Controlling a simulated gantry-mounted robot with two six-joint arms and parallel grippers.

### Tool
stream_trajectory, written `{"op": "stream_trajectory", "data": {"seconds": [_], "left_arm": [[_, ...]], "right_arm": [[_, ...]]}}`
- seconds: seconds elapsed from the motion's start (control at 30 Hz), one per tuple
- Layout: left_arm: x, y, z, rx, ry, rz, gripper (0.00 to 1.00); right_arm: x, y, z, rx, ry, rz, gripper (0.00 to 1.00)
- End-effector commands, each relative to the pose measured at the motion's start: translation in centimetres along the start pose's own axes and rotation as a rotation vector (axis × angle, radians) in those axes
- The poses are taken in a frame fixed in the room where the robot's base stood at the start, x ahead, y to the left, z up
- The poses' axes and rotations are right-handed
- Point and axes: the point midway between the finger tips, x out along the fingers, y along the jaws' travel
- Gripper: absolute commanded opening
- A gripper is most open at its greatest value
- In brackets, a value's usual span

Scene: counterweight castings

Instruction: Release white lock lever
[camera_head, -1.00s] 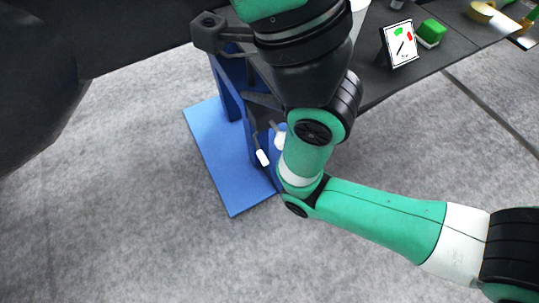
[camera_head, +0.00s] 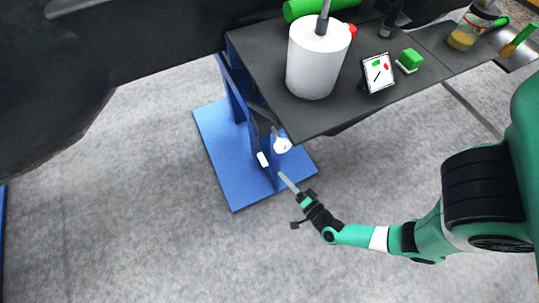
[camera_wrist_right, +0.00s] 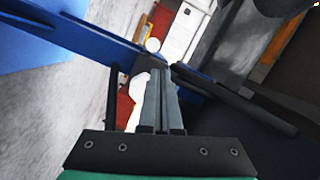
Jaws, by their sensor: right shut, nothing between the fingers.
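A white-tipped lever (camera_head: 262,159) hangs at the blue stand (camera_head: 215,140), below the dark table. A rounder white handle (camera_head: 282,145) sits just right of it, under the table edge; I cannot tell which is the lock lever. My right gripper (camera_head: 283,176) is shut and empty, its tips just below these handles and apart from them in the head view. In the right wrist view, the shut fingers (camera_wrist_right: 158,75) stand in front of a white piece (camera_wrist_right: 139,98), partly hidden behind them; contact cannot be told. My left gripper is out of view.
The dark table (camera_head: 260,65) overhangs the stand. On it are a white cylinder (camera_head: 316,60), a small sign (camera_head: 378,73), a green block (camera_head: 410,59) and a jar (camera_head: 465,33). The grey floor (camera_head: 140,220) in front is clear.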

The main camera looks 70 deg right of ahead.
Motion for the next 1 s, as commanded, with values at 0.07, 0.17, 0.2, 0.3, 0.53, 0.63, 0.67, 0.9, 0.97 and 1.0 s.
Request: {"op": "stream_trajectory", "data": {"seconds": [0.07,0.17,0.2,0.3,0.53,0.63,0.67,0.9,0.97,1.0], "left_arm": [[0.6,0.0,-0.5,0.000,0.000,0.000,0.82],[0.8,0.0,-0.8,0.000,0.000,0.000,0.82],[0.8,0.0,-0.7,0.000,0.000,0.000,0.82],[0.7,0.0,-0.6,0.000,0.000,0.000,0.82],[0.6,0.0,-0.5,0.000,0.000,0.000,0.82],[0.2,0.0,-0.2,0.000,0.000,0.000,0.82],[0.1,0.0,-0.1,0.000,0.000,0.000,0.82],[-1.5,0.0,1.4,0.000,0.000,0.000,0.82],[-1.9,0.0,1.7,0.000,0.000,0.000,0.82],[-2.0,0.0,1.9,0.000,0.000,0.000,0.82]], "right_arm": [[-1.8,0.7,-1.0,-0.027,-0.014,0.034,0.00],[-2.5,0.9,-1.4,-0.037,-0.021,0.046,0.00],[-2.4,0.9,-1.3,-0.036,-0.021,0.044,0.00],[-2.3,1.0,-1.2,-0.035,-0.021,0.043,0.00],[-2.1,1.0,-1.1,-0.033,-0.020,0.040,0.00],[-1.6,1.0,-1.1,-0.029,-0.018,0.038,0.00],[-1.4,1.1,-1.0,-0.029,-0.017,0.038,0.00],[2.1,1.5,-1.1,-0.032,-0.011,0.038,0.00],[3.4,1.6,-1.2,-0.035,-0.011,0.039,0.00],[4.2,1.5,-1.1,-0.034,-0.014,0.039,0.00]]}}
